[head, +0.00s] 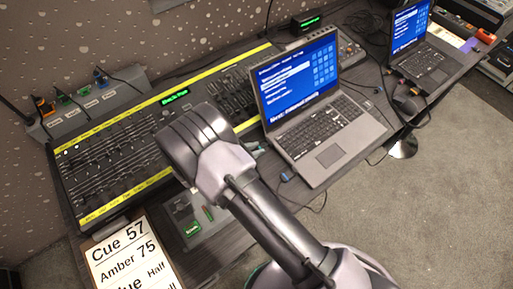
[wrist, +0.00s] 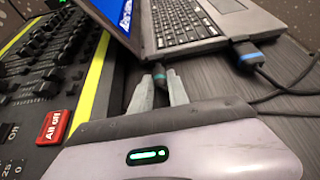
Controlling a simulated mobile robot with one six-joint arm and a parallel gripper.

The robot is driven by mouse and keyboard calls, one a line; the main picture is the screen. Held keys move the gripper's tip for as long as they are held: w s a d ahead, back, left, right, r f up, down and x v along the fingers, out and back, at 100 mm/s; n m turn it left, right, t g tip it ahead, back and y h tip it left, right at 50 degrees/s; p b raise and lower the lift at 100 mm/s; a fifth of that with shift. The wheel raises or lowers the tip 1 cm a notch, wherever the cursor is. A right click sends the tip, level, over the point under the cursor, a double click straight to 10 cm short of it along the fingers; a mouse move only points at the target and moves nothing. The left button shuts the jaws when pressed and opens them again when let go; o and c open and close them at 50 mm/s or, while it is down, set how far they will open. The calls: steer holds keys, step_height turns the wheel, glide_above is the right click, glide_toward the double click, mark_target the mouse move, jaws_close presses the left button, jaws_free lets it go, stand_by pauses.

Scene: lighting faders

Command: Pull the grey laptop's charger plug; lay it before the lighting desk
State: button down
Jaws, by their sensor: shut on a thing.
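The grey laptop (head: 325,120) stands open on the dark table, right of the lighting desk (head: 110,150) with its faders and yellow strips. My gripper (wrist: 161,82) is shut on a dark plug with a teal band (wrist: 159,72), at the laptop's side edge. The plug's tip seems to meet the laptop's edge; I cannot tell how far in it sits. A second, blue-banded plug (wrist: 248,55) with a cable is at the same side, farther right; it also shows in the head view (head: 287,175). My arm largely hides the gripper in the head view.
A second laptop (head: 420,55) stands at the far right. A red "All off" button (wrist: 54,127) is close to my gripper's left.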

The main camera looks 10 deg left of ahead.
steer(key=shift+s+a, duration=1.15)
steer(key=shift+s, duration=0.2)
steer(key=shift+r, duration=0.1)
